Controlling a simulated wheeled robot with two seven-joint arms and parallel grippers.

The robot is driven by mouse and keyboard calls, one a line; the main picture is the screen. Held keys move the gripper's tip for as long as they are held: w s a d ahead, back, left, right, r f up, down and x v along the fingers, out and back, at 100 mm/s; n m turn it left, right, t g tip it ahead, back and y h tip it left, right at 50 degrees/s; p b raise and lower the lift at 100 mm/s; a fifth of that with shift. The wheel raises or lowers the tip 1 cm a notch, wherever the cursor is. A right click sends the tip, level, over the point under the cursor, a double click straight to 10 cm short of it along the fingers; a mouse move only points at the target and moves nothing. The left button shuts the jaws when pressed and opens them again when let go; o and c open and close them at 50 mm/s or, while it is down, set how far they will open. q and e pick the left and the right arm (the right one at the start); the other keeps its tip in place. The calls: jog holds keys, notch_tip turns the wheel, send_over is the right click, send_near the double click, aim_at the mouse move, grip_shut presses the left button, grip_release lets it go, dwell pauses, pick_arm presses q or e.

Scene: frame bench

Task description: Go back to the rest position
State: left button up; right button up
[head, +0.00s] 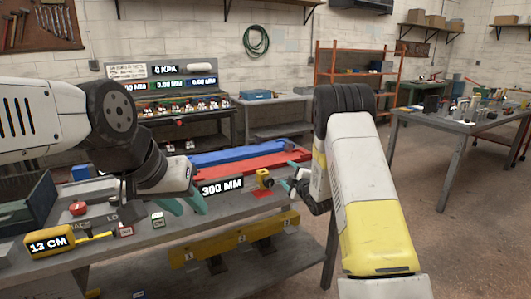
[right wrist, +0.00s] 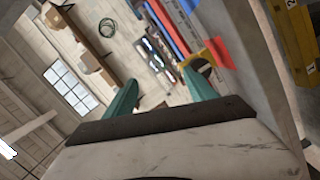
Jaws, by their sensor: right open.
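My left gripper (head: 188,207) is low over the front part of the bench (head: 235,203) in the head view. Its teal fingers stand apart with nothing visible between them. My right gripper (head: 291,176) is at the bench's right end, partly hidden by its own wrist. In the right wrist view its teal fingers (right wrist: 160,100) are wide apart and empty. A yellow device (head: 264,178) stands beside a red pad, just left of my right gripper in the head view. The yellow device also shows behind one finger in the right wrist view (right wrist: 212,52). I cannot tell the exact gap.
Blue and red bars (head: 240,154) lie along the bench. A "300 MM" sign (head: 221,187), small boxes (head: 158,219), a red button (head: 78,208) and a yellow "13 CM" tool (head: 65,240) are nearby. A dark crate (head: 28,212) stands left. Floor at right is clear.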

jog(key=s+d+r+m+g+h, duration=0.25)
jog(key=s+r+m, duration=0.25)
jog(key=s+r, duration=0.25)
jog(key=s+d+r+m+g+h, duration=0.1)
jog(key=s+d+r+m, duration=0.35)
jog(key=s+r, duration=0.35)
jog(key=s+a+r+m+g, duration=0.1)
jog(key=s+m+g, duration=0.2)
jog(key=s, duration=1.2)
jog(key=s+a+r+m+g, duration=0.1)
jog(key=s+a+m+g, duration=0.1)
jog(key=s, duration=1.3)
jog(key=shift+s+r+m+g, duration=0.2)
jog(key=shift+m+g, duration=0.35)
jog(key=shift+m, duration=0.5)
